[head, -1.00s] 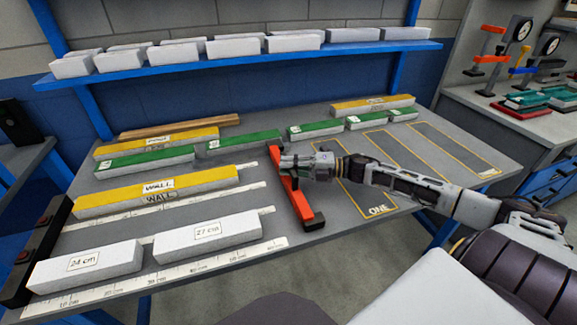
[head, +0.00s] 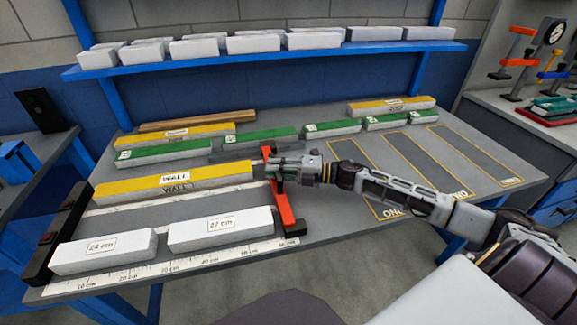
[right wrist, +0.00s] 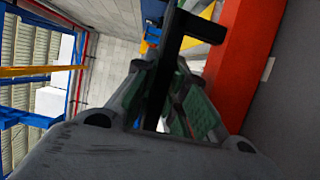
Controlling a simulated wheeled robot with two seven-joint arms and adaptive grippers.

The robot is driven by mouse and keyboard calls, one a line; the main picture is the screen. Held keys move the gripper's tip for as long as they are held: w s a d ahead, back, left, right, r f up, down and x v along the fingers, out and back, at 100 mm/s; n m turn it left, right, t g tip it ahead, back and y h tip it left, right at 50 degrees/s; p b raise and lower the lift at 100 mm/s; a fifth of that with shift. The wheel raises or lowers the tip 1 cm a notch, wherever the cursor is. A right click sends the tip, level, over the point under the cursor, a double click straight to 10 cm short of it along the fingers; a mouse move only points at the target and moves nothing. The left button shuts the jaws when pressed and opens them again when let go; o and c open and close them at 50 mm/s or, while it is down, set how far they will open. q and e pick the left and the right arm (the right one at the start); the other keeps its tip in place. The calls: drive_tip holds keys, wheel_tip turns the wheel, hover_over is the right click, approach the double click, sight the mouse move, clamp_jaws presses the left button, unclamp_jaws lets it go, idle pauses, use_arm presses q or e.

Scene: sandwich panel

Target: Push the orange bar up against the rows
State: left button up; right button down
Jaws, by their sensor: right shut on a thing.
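The orange bar (head: 284,207) lies across the table just right of the row ends, with a dark foot at its near end. My right gripper (head: 278,167) is shut on the dark handle of the bar, near its far part. In the right wrist view the orange bar (right wrist: 240,60) and black handle (right wrist: 188,28) show at the fingers (right wrist: 170,105). The rows hold a yellow WALL block (head: 172,182), white 24 cm (head: 103,252) and 27 cm (head: 220,230) blocks. Only a narrow gap shows between bar and these rows; contact is unclear. My left gripper is out of view.
Green blocks (head: 165,153) and yellow blocks (head: 175,136) lie farther back, with a wooden strip (head: 198,121). A dark stop with red (head: 58,232) stands at the left. Outlined empty areas (head: 430,160) lie right. A blue shelf (head: 270,57) holds white blocks.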

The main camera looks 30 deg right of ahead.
drive_tip(key=a, duration=0.2)
drive_tip(key=w+a+p, duration=0.1)
drive_tip(key=a, duration=0.4)
drive_tip(key=shift+w+p, duration=0.3)
drive_tip(key=shift+w+a+p, duration=0.25)
drive_tip(key=shift+a+p, duration=0.05)
drive_tip(key=shift+a, duration=0.7)
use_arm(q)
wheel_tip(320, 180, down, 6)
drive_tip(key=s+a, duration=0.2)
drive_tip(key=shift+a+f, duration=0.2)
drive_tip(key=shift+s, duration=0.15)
use_arm(e)
drive_tip(key=c, duration=1.4)
unclamp_jaws()
drive_tip(key=shift+a, duration=0.25)
drive_tip(key=shift+c, duration=0.2)
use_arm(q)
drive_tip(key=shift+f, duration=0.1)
use_arm(e)
drive_tip(key=shift+d, duration=0.1)
